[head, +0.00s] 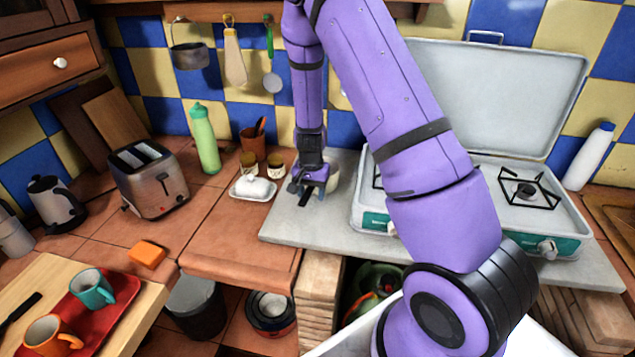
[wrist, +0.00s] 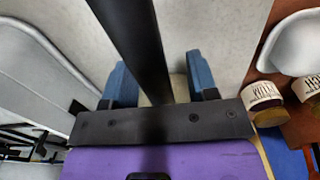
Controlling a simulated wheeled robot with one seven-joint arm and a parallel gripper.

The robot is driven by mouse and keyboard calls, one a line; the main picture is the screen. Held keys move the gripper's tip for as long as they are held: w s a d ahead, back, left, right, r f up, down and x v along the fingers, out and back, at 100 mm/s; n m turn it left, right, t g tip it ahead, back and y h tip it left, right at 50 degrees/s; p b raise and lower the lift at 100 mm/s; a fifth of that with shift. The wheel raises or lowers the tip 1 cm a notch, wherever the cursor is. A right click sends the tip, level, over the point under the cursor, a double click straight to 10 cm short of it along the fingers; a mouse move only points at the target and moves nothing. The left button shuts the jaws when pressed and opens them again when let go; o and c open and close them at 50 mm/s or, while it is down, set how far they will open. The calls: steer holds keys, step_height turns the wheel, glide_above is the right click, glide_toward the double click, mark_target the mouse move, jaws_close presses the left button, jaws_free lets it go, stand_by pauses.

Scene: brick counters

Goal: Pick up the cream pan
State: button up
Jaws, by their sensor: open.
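The cream pan (head: 334,179) sits on the grey counter slab, mostly hidden behind my gripper in the head view. Its dark handle points toward the front of the slab. In the wrist view the black handle (wrist: 128,40) runs down between the two blue fingers, and only a little of the cream body (wrist: 180,88) shows beside it. My gripper (head: 309,188) is low over the slab and open, with one finger on each side of the handle. Gaps show between fingers and handle. Whether the fingertips touch the slab is not clear.
A camping stove (head: 470,215) with raised lid stands right of the pan. A white butter dish (head: 253,188) and two small jars (head: 276,166) are close on the left. A toaster (head: 150,178) and green bottle (head: 205,140) stand farther left. The slab's front is clear.

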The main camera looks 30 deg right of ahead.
steer(key=shift+f, duration=0.2)
jaws_close()
